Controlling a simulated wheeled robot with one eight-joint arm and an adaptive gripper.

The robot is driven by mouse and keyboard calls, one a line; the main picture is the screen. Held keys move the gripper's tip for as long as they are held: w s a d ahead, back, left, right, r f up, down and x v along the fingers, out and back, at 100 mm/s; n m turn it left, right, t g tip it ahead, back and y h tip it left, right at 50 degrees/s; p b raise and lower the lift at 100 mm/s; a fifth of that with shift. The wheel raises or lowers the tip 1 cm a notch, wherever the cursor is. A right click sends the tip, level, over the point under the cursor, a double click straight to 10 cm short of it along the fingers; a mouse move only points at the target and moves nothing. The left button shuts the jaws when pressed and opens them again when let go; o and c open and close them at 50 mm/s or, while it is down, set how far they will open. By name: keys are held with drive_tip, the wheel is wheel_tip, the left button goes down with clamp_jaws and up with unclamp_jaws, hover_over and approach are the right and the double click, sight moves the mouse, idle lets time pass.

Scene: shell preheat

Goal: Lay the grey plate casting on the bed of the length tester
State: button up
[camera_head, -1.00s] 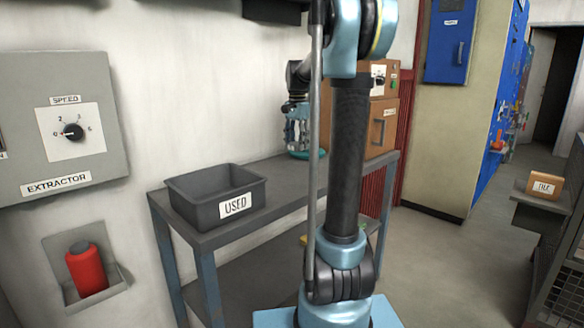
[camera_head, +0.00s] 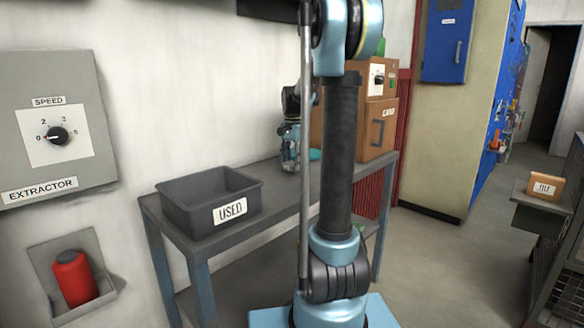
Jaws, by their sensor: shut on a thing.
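My gripper (camera_head: 290,149) shows small, left of my arm's upright link, low over the far part of the grey bench (camera_head: 262,196). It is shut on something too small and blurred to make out. I cannot pick out the grey plate casting with certainty. A teal thing (camera_head: 315,154) shows just right of the gripper, partly hidden by my arm. I cannot tell whether it belongs to the length tester. No bed of the tester can be made out.
A dark bin labelled USED (camera_head: 172,213) stands on the bench's near end. An orange-brown cabinet (camera_head: 378,141) stands at its far end. The extractor panel (camera_head: 55,100) and a red bottle (camera_head: 73,280) are on the left wall. Open floor lies right (camera_head: 430,240).

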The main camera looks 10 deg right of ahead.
drive_tip(key=shift+f, duration=0.75)
drive_tip(key=o, duration=1.2)
